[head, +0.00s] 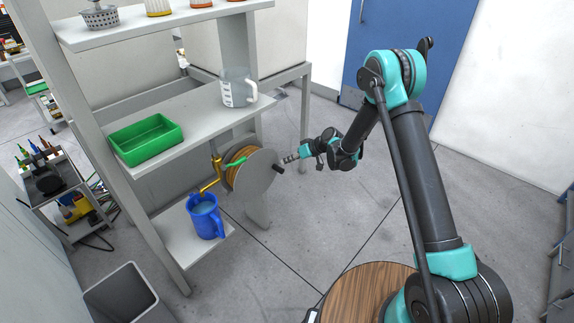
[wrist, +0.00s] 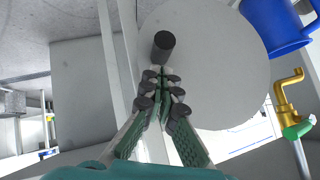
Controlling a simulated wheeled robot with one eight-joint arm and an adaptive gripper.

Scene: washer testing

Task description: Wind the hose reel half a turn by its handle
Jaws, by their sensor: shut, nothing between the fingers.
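The hose reel (head: 251,172) is a grey disc with orange-brown hose wound behind it, mounted at the side of the shelf unit. Its dark cylindrical handle (head: 278,169) sticks out near the right edge of the disc. In the wrist view the disc (wrist: 215,75) fills the upper middle, with the handle (wrist: 163,46) near its left edge. My gripper (head: 287,159) is just right of the handle in the head view. In the wrist view my gripper (wrist: 162,75) has its fingertips together, right below the handle in the picture. It is shut and empty; I cannot tell whether it touches the handle.
A green tray (head: 146,139) and a clear measuring jug (head: 238,88) stand on the middle shelf. Floor right of the reel is clear.

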